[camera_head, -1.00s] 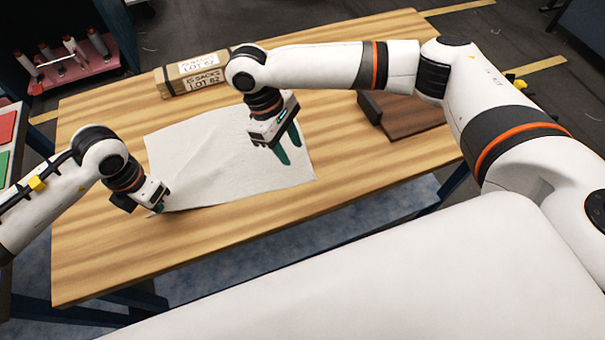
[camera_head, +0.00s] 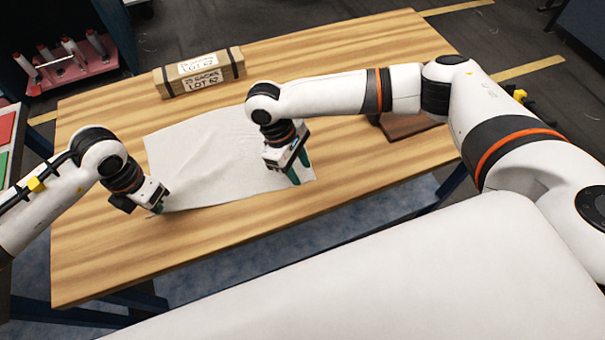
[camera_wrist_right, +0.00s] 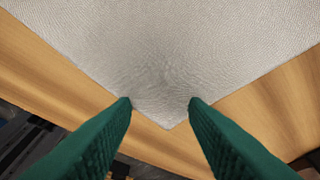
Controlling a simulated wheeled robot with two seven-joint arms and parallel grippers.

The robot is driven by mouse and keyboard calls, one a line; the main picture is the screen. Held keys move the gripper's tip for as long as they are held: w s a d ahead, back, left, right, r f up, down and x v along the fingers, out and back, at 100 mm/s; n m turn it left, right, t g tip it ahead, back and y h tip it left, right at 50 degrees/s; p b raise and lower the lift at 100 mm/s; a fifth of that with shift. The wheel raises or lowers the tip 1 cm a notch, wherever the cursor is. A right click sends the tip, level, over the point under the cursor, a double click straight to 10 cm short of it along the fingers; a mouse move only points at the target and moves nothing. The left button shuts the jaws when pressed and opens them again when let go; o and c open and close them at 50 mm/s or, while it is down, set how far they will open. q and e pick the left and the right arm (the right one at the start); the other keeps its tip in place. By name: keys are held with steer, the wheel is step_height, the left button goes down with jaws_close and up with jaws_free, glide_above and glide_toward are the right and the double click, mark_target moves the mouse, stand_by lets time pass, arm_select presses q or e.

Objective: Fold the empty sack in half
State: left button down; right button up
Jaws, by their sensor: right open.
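The white sack (camera_head: 205,155) lies spread almost flat on the wooden table, with faint wrinkles. My right gripper (camera_head: 298,172) is over the sack's near right corner, pointing down. In the right wrist view, the open green fingers (camera_wrist_right: 160,103) stand on either side of the sack's corner (camera_wrist_right: 165,112), with nothing clearly pinched. My left gripper (camera_head: 157,208) is at the sack's near left corner. Its fingertips are small and partly hidden, so I cannot tell whether they grip the cloth.
A strapped bundle labelled as sacks, lot 62 (camera_head: 200,72), lies at the back of the wooden table (camera_head: 330,215). A brown holder (camera_head: 405,125) stands right of the sack, partly behind my right arm. Pink racks with spools (camera_head: 75,65) stand at far left. The table's front strip is bare.

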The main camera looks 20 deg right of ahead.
steer(key=shift+s+f, duration=0.1)
jaws_close()
steer(key=shift+d+r, duration=0.1)
steer(key=shift+r, duration=2.45)
